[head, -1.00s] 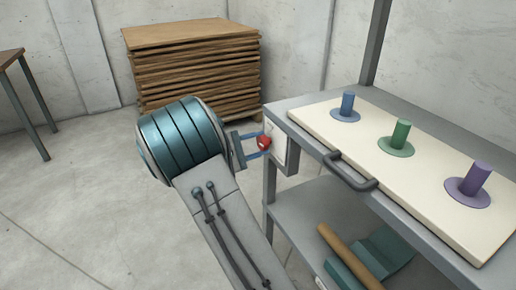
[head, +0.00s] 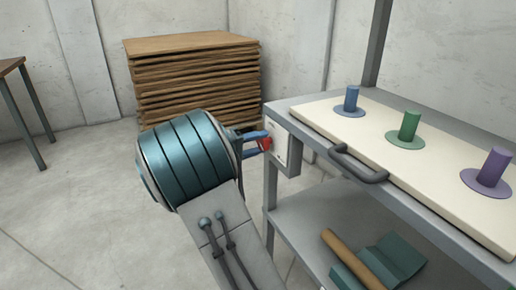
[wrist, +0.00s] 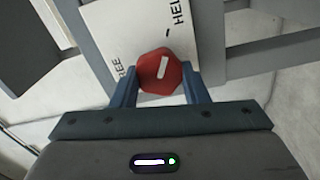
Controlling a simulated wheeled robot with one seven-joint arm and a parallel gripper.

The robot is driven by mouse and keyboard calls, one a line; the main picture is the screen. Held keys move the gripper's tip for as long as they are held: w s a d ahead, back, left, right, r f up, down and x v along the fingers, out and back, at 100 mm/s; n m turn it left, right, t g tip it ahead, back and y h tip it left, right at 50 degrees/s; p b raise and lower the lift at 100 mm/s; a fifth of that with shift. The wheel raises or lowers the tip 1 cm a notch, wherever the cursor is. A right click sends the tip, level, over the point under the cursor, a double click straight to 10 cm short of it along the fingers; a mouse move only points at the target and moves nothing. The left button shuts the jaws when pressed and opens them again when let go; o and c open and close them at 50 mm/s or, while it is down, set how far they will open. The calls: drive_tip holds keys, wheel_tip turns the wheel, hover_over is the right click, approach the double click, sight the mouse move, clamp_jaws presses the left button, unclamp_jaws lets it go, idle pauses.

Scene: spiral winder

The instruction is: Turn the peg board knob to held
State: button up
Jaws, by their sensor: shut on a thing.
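The red knob (wrist: 161,71) sits on a white plate (wrist: 105,30) lettered "FREE" and "HELD", partly cut off or hidden. A white mark on the knob tilts slightly right of upright, towards the "HELD" side. My gripper (wrist: 160,85) is shut on the knob, one blue finger on each side. In the head view the knob (head: 266,143) shows small between the fingers at the bench's left end. The peg board (head: 330,118) is a cream slab on the bench with blue (head: 351,99), green (head: 410,126) and purple (head: 493,168) pegs upright on round bases.
A dark handle (head: 357,168) sticks out from the board's front edge. The grey bench (head: 285,190) has a lower shelf with a brown roll (head: 350,258) and teal sheet. A stack of brown boards (head: 192,85) stands behind; open floor lies left.

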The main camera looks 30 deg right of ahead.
drive_tip(key=shift+m, duration=0.3)
drive_tip(key=o, duration=1)
drive_tip(key=shift+c, duration=0.2)
drive_tip(key=shift+a, duration=0.1)
drive_tip(key=a+p, duration=0.4)
drive_tip(key=a, duration=0.9)
drive_tip(key=shift+s+a, duration=0.25)
drive_tip(key=shift+a, duration=0.1)
